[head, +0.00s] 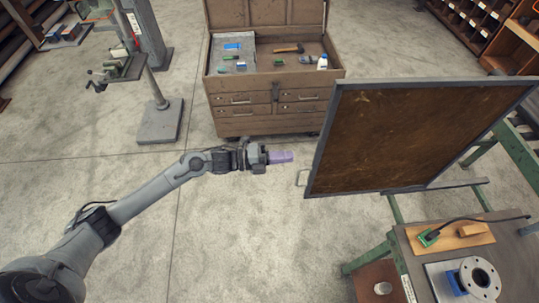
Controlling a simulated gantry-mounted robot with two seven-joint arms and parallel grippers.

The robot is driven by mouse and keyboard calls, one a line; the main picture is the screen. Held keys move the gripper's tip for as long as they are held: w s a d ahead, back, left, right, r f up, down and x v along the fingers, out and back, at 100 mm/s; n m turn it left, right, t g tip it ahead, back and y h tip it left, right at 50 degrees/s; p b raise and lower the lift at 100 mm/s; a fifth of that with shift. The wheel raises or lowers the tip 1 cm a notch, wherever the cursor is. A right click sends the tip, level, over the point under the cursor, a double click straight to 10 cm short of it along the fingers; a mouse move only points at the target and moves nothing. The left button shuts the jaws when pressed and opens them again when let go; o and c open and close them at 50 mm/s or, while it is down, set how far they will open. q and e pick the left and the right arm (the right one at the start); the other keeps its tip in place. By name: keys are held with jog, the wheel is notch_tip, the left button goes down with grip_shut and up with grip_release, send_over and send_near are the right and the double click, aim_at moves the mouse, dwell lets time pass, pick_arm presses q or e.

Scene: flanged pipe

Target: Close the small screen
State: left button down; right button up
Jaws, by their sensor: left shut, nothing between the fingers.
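The small screen is a brown panel (415,135) in a dark grey frame, upright on the right over the far side of the green-legged workbench. A thin pale handle (301,178) sticks out at the lower part of its left edge. My left gripper (291,156) has light purple fingers that are shut and empty. Its tips point right, a little short of the screen's left edge and above the handle in the picture, apart from both. My right gripper is out of view.
The workbench (415,246) at lower right carries a flanged pipe (480,279), a wooden board (460,238) and a green tool (429,237). A brown tool chest (222,127) stands behind my left gripper. A drill press base (160,122) stands left. The floor between is clear.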

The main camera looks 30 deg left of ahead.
aim_at(317, 155)
pick_arm(q)
jog(key=p+x, duration=0.1)
jog(key=x, duration=0.5)
jog(key=shift+r+p, duration=0.1)
jog(key=shift+p, duration=0.2)
jog(key=shift+w+d, duration=0.25)
jog(key=shift+d, duration=0.05)
